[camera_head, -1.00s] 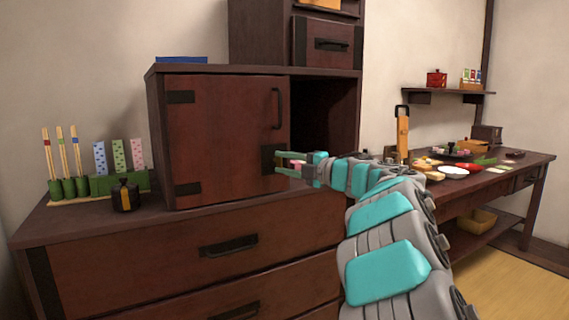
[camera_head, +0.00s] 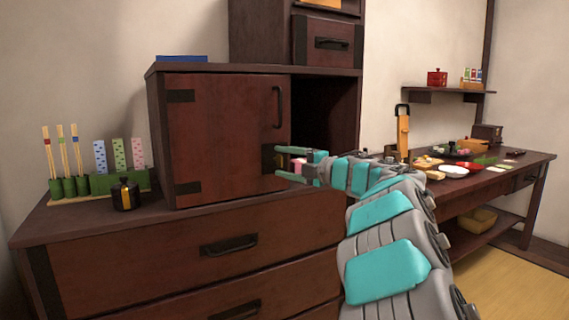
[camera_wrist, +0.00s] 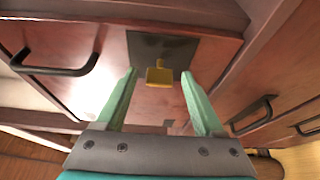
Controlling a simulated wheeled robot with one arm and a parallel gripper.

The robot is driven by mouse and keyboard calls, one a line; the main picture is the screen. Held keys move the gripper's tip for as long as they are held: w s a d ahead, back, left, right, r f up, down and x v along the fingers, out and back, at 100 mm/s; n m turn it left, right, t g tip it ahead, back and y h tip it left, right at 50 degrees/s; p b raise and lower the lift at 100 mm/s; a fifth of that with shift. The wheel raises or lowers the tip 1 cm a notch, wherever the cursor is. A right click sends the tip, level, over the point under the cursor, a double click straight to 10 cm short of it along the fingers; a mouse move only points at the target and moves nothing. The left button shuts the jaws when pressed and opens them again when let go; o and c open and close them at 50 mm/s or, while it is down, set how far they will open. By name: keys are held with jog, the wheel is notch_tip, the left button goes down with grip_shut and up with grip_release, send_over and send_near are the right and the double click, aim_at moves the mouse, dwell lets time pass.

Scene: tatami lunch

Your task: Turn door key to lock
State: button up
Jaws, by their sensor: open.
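The reddish-brown cabinet door (camera_head: 225,135) stands in front of the left part of the small cabinet on the chest. A dark lock plate (camera_wrist: 150,46) is on the door, with a brass key (camera_wrist: 159,75) in it; the key also lies near the green fingers in the wrist view. My gripper (camera_wrist: 159,85) is open, with one finger on each side of the key and a visible gap to both. In the head view my gripper (camera_head: 278,161) is at the door's lower right edge, and the key is too small to make out there.
A black door handle (camera_head: 278,107) is above the lock, with a dark open compartment (camera_head: 325,110) to the right. Drawers with black handles (camera_head: 229,246) lie below. A dark round pot (camera_head: 125,195) and pen holders stand left. A table (camera_head: 500,180) with dishes is right.

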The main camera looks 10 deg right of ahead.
jog(key=v, duration=0.7)
jog(key=shift+s+d, duration=0.25)
